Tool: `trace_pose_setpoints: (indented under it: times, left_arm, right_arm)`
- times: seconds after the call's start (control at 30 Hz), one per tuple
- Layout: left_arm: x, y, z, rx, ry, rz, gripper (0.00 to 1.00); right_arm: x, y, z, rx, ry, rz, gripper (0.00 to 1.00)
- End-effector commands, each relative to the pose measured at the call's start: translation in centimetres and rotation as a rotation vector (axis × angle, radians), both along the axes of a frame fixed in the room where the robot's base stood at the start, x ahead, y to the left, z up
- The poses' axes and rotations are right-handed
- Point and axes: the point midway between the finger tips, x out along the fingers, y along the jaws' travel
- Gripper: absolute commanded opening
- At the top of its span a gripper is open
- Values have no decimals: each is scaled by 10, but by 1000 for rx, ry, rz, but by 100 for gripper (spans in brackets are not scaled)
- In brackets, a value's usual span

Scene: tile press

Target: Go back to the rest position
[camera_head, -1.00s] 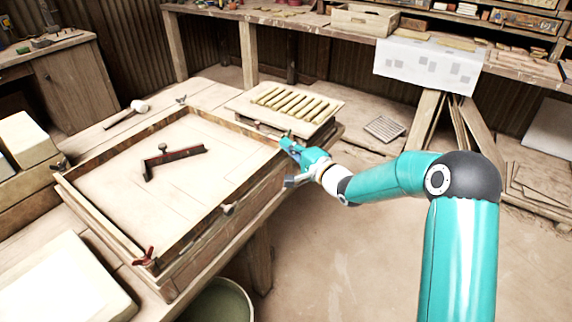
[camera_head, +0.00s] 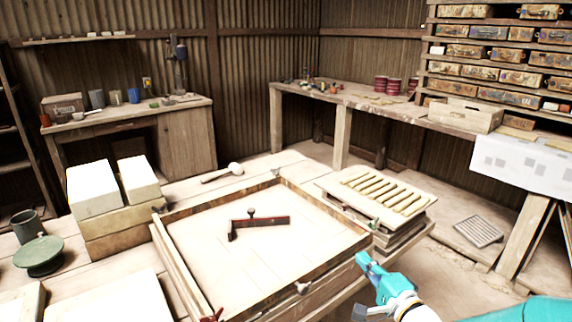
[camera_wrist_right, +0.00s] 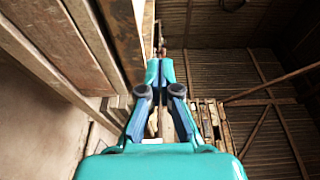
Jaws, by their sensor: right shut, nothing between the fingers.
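My right gripper (camera_head: 366,262) is at the lower right of the head view, beside the near right corner of the wooden press frame (camera_head: 185,277). Its teal fingers are shut with nothing between them. It also shows in the right wrist view (camera_wrist_right: 160,66), with the side of the wooden frame to its left. Whether it touches the frame I cannot tell. Part of my teal right arm shows at the bottom right edge of the head view. My left gripper is in neither view.
A red-and-dark angled tool (camera_head: 262,221) lies inside the frame. A ribbed board (camera_head: 412,212) rests on a stack behind it. Floor shows at the right around a grate (camera_head: 478,231).

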Motion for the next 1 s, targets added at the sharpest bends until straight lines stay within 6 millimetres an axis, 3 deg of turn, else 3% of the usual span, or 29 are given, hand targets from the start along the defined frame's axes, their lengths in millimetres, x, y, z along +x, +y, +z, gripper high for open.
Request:
trace_pose_setpoints:
  times: [0.07,0.13,0.27,0.4,0.53,0.6,0.7,0.8,1.0]
  left_arm:
    - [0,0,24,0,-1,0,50]
    - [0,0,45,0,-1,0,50]
    - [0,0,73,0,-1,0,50]
    - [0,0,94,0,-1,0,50]
    - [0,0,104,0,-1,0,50]
    - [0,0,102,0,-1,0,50]
    - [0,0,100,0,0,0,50]
    - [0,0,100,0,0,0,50]
    - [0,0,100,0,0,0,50]
  right_arm:
    - [0,16,-4,15,54,30,0]
    - [-7,36,-28,45,153,53,0]
    - [-45,68,-105,-19,421,82,0]
    - [-119,93,-183,-259,697,201,0]
    - [-204,108,-231,-515,892,428,0]
    - [-239,109,-247,-632,943,563,0]
    - [-272,109,-255,-761,958,733,0]
    - [-288,108,-256,-852,929,862,0]
    - [-294,109,-256,-940,860,972,0]
